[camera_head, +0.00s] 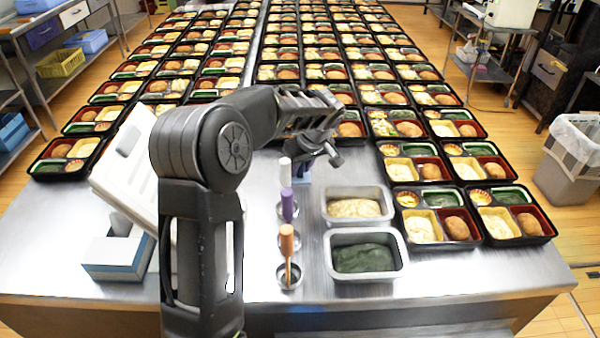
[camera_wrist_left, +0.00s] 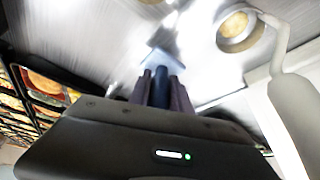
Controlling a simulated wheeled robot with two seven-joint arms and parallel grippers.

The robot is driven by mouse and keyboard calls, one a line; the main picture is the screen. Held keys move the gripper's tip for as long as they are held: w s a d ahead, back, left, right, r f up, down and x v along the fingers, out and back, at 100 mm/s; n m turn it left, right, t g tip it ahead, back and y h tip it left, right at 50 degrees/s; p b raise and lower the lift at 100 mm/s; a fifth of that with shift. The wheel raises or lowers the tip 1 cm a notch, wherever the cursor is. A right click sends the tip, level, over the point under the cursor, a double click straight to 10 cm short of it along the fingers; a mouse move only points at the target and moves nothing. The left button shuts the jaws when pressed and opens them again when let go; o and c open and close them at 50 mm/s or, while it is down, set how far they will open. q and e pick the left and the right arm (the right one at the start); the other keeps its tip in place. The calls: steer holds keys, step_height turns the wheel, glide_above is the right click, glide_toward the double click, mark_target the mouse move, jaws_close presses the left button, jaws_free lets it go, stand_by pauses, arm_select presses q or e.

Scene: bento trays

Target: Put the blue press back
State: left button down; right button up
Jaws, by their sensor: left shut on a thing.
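My left gripper (camera_head: 322,152) reaches over the table behind the row of upright tools. In the left wrist view its two fingers (camera_wrist_left: 160,92) are shut on the dark blue handle of the blue press (camera_wrist_left: 159,86). The press's lighter blue square end (camera_wrist_left: 158,60) points away from the fingers. In the head view a blue part of the press (camera_head: 302,174) shows below the gripper, partly hidden by the white-handled tool. I cannot tell whether the press touches the table. My right gripper is not in view.
White (camera_head: 285,169), purple (camera_head: 287,204) and orange (camera_head: 287,240) handled tools stand in a row. Metal pans of yellowish food (camera_head: 325,214) and green food (camera_head: 330,270) sit to the right. Rows of bento trays (camera_head: 548,236) fill the back and right.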

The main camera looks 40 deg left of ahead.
arm_select(q)
steer(key=shift+f, duration=1.1)
steer(key=shift+f, duration=0.25)
steer(key=c, duration=1.2)
jaws_free()
steer(key=shift+r, duration=0.1)
steer(key=shift+r, duration=0.1)
steer(key=shift+r, duration=0.2)
steer(key=b+v, duration=0.1)
steer(key=v, duration=1)
steer(key=shift+d+r, duration=0.2)
steer(key=shift+r, duration=0.15)
